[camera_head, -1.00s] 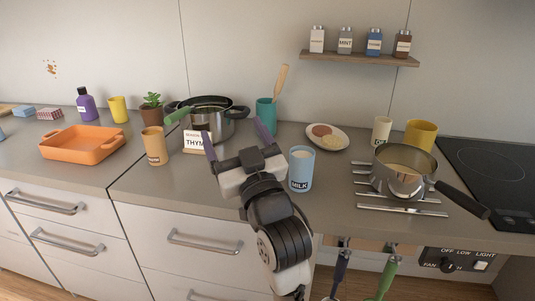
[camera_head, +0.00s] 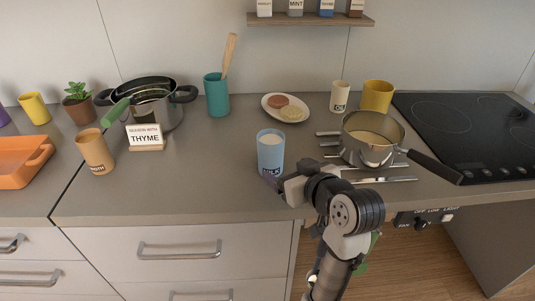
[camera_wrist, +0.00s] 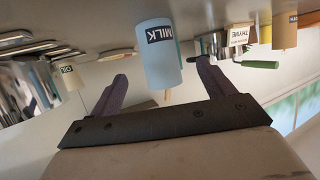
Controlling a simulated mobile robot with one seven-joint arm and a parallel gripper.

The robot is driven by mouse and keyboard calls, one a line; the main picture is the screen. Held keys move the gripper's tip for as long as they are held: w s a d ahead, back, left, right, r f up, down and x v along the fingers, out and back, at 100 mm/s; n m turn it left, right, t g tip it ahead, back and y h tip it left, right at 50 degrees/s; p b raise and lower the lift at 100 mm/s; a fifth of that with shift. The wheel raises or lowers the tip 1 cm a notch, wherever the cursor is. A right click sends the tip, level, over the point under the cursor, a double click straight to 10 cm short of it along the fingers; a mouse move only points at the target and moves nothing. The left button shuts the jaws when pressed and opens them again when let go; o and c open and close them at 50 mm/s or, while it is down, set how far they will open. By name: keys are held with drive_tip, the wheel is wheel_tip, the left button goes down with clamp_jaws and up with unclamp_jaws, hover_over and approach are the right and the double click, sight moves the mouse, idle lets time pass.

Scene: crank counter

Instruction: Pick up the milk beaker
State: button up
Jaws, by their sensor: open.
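The milk beaker (camera_head: 270,152) is light blue with a MILK label and pale contents. It stands upright on the counter, left of the saucepan. My gripper (camera_head: 272,180) is at the counter's front edge, just in front of the beaker, and hides part of its lower label. In the wrist view the beaker (camera_wrist: 160,58) appears ahead of the gap between my two purple fingers (camera_wrist: 160,88). The fingers are spread apart with nothing between them. I cannot tell exactly how far they are from the beaker.
A plate of food (camera_head: 263,104) lies behind the beaker. A teal utensil pot (camera_head: 217,97) and THYME sign (camera_head: 145,139) stand left. Counter left of the beaker is clear.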

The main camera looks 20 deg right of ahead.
sight(277, 158)
drive_tip(key=x, duration=0.3)
drive_tip(key=shift+w+f, duration=0.15)
drive_tip(key=shift+w, duration=0.15)
drive_tip(key=x, duration=0.1)
drive_tip(key=p+x, duration=0.1)
drive_tip(key=x, duration=0.1)
drive_tip(key=p+x, duration=0.1)
drive_tip(key=shift+w, duration=0.85)
drive_tip(key=shift+c, duration=0.3)
drive_tip(key=c, duration=1.3)
drive_tip(key=shift+o, duration=0.2)
drive_tip(key=shift+d+r, duration=0.1)
drive_tip(key=shift+r, duration=0.15)
wheel_tip(277, 158, up, 19)
drive_tip(key=b, duration=0.1)
drive_tip(key=shift+r, duration=0.3)
